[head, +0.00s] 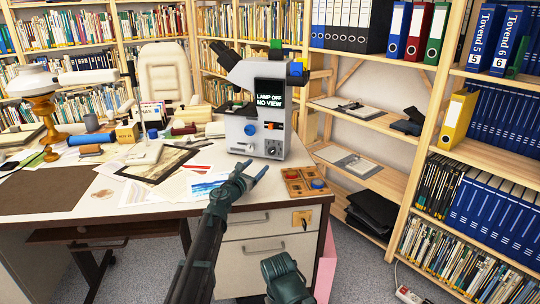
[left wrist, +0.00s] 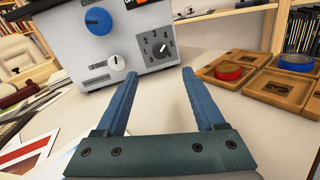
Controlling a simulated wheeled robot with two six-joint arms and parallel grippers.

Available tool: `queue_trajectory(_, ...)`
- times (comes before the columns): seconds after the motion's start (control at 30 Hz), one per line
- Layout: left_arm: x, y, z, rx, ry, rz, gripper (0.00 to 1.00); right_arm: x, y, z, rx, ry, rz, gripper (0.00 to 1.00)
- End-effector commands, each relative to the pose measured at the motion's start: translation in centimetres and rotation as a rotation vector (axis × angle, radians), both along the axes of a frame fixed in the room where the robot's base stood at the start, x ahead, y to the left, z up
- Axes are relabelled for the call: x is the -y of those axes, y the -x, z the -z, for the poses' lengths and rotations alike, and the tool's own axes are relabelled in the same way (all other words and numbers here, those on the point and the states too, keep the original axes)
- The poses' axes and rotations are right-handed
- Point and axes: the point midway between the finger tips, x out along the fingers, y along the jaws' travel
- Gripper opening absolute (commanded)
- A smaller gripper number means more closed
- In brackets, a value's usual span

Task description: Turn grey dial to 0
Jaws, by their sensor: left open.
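The grey microscope (head: 258,110) stands on the desk, and its screen reads "LAMP OFF NO VIEW". A dark grey dial (left wrist: 160,48) with a ring of numbers is low on its front panel; it is small in the head view (head: 273,148). Its pointer seems tilted to the upper right, but I cannot read the exact number. A white knob (left wrist: 117,62) and a blue knob (left wrist: 97,20) are left of it. My left gripper (head: 252,172) is open and empty in front of the panel, apart from the dial; its fingers (left wrist: 163,85) point toward it.
A wooden tray (head: 304,178) with red and blue round pieces lies right of my left gripper. Papers and prints (head: 158,164) cover the desk on the left. A dark green part of my right arm shows low in the head view, with no fingers visible. Shelves stand at right.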

Motion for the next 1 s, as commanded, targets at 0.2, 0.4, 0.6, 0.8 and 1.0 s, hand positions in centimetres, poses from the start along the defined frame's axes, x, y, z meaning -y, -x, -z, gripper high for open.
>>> queue_trajectory(0.2,1.9,-3.8,0.0,0.0,0.001,0.002,0.71,0.0,0.0,0.0,0.0,0.0,0.0,0.5)
queue_trajectory(0.4,3.9,-7.6,0.0,0.0,0.002,0.001,0.71,0.0,0.0,0.0,0.0,0.0,0.0,0.5)
queue_trajectory(0.6,5.2,-10.1,0.0,-0.001,0.002,0.0,0.71,0.0,0.0,0.0,0.0,0.0,0.0,0.5)
queue_trajectory(0.8,5.5,-10.5,0.0,-0.001,0.002,-0.001,0.71,0.0,0.0,0.0,0.0,0.0,0.0,0.5)
queue_trajectory(1.0,5.5,-10.4,0.0,-0.001,0.002,0.0,0.62,0.0,0.0,0.0,0.0,0.0,0.0,0.5)
